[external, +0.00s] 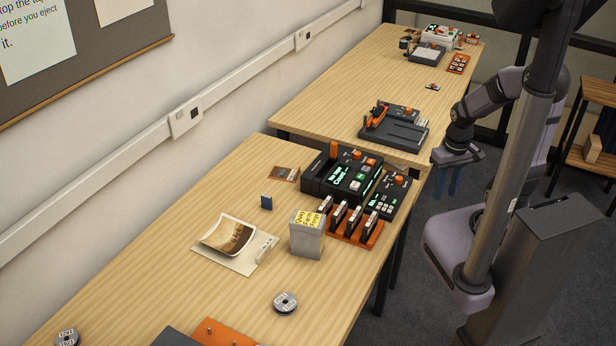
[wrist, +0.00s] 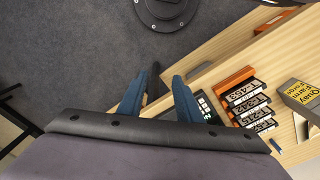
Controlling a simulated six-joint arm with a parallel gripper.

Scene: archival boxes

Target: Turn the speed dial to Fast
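A black deck (external: 340,178) with a lit green screen and orange knobs stands near the right edge of the near desk. A smaller black control panel (external: 396,196) with orange knobs and several buttons sits at its right. The labels are too small to read, so I cannot tell which knob is the speed dial or its setting. My gripper (external: 452,184) hangs beyond the desk's right edge, apart from the panel. In the wrist view its blue fingers (wrist: 158,84) are spread with nothing between them. Part of the panel (wrist: 206,106) shows behind the right finger.
An orange rack (external: 352,232) with several cassettes stands before the deck, beside a grey box (external: 307,234) with a yellow label. A photo (external: 229,238) and a reel (external: 285,302) lie nearer. Another device (external: 393,128) is on the far desk. Floor lies below my gripper.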

